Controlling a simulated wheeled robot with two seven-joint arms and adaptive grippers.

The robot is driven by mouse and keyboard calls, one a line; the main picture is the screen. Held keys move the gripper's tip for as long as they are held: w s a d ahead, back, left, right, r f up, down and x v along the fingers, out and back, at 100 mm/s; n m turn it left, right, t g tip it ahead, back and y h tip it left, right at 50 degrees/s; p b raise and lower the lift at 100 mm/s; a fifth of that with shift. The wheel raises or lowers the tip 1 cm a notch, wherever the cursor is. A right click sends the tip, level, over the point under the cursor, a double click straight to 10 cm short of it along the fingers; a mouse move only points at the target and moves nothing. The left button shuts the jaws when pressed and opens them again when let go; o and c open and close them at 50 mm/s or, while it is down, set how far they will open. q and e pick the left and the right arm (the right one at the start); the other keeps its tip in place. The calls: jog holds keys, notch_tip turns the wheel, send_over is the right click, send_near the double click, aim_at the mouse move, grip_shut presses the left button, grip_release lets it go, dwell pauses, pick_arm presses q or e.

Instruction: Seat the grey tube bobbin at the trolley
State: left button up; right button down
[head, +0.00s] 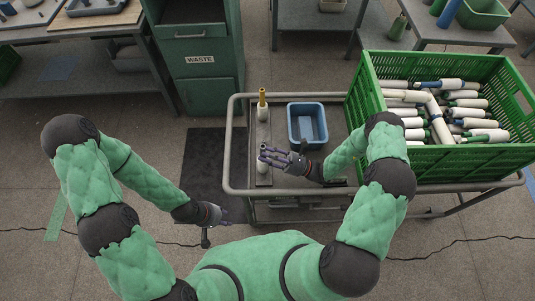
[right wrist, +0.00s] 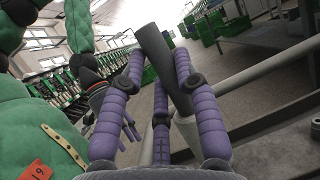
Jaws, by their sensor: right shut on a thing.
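The grey tube bobbin (right wrist: 163,60) is a dark grey tube between the purple fingers of my right gripper (right wrist: 160,85), which is shut on it. In the right wrist view its lower end meets the top of a pale post (right wrist: 188,132) on the trolley (head: 236,150). I cannot tell whether it is inside or only touching. In the head view my right gripper (head: 272,156) is at the near post (head: 263,173), and the tube is hardly visible. My left gripper (head: 222,216) hangs low left of the trolley; its finger opening is unclear.
A yellow tube (head: 262,97) stands on the far post (head: 262,113). A blue bin (head: 291,126) is beside the posts. A green crate (head: 436,160) of several bobbins stands at the right. A green waste cabinet (head: 200,62) is behind left. The trolley has a raised rail.

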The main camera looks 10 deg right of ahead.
jog(key=shift+s+f+b, duration=0.1)
jog(key=shift+f+b, duration=0.2)
jog(key=shift+f, duration=0.25)
jog(key=c, duration=0.8)
grip_release()
jog(key=shift+c, duration=0.2)
jog(key=shift+d, duration=0.1)
